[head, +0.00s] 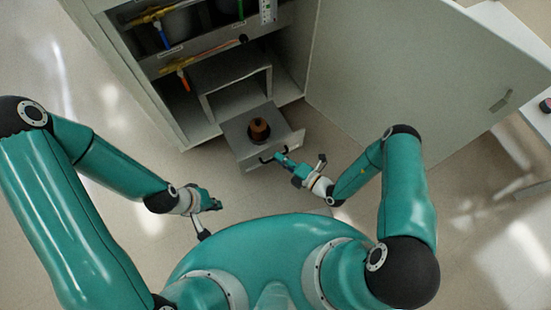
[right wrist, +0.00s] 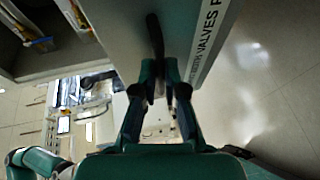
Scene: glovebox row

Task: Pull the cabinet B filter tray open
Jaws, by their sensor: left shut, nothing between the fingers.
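The filter tray (head: 236,135) sticks out of the bottom of the open cabinet (head: 185,137), with a brown cylindrical filter (head: 259,130) standing on it. Its dark handle (head: 267,159) is on the front panel, and it shows upright in the right wrist view (right wrist: 154,32). My right gripper (head: 278,157) is at this handle. In the right wrist view its fingertips (right wrist: 160,72) close in on both sides of the handle bar. My left gripper (head: 217,205) is shut and empty, low and to the left of the tray.
The cabinet door (head: 415,70) stands wide open on the right. The floor (head: 125,235) in front of the tray is clear. A white table (head: 535,120) stands at the far right.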

